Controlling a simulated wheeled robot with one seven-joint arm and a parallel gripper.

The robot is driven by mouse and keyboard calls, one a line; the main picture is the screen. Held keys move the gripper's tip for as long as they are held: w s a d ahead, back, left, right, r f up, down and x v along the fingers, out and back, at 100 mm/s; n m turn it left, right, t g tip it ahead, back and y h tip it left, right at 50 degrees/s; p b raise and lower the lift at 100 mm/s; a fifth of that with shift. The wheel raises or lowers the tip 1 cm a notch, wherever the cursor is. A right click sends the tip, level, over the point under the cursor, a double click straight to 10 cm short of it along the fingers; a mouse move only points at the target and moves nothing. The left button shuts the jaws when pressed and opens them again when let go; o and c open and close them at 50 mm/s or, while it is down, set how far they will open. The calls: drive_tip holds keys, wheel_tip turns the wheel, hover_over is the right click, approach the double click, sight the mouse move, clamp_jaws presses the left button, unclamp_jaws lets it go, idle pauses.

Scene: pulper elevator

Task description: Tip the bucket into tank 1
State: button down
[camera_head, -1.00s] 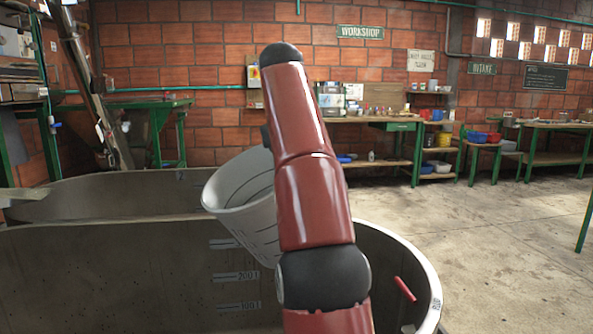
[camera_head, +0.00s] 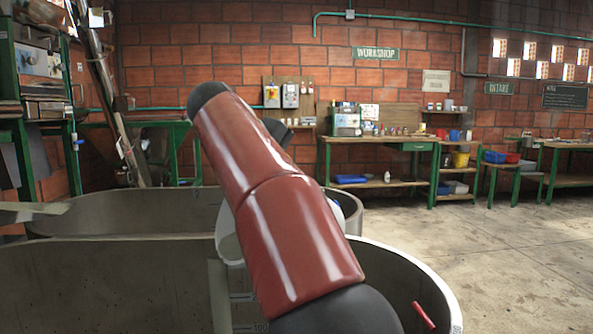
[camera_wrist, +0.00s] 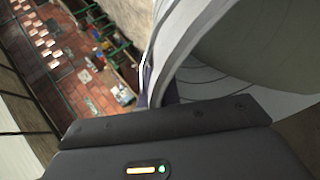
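The bucket, pale grey-white, is mostly hidden behind my arm in the head view; a strip of it (camera_head: 229,243) shows left of the arm, above the near tank. In the wrist view the bucket (camera_wrist: 225,55) fills the upper right, its curved wall and ringed inside close to the camera. My gripper (camera_wrist: 160,92) is at the bucket's edge and seems shut on it; the fingertips are partly hidden. The near grey tank (camera_head: 100,275) with level marks lies below. I cannot read a number on it. Whether anything is in the bucket cannot be told.
A second grey tank (camera_head: 130,207) stands behind the near one. A red handle (camera_head: 423,315) is inside the near tank at right. Green-framed benches (camera_head: 375,160) line the brick wall. The floor (camera_head: 500,240) at right is clear.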

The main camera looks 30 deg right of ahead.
drive_tip(key=s+a+f+n+t+h+b, duration=0.1)
drive_tip(key=a+f+n+t+h+b, duration=0.1)
drive_tip(key=a+h+b, duration=0.8)
drive_tip(key=shift+s+a+f+n+t+h, duration=0.25)
drive_tip(key=shift+a+f+t+h, duration=0.7)
drive_tip(key=shift+a, duration=3.75)
drive_tip(key=shift+f+g+y, duration=0.25)
drive_tip(key=shift+y, duration=0.1)
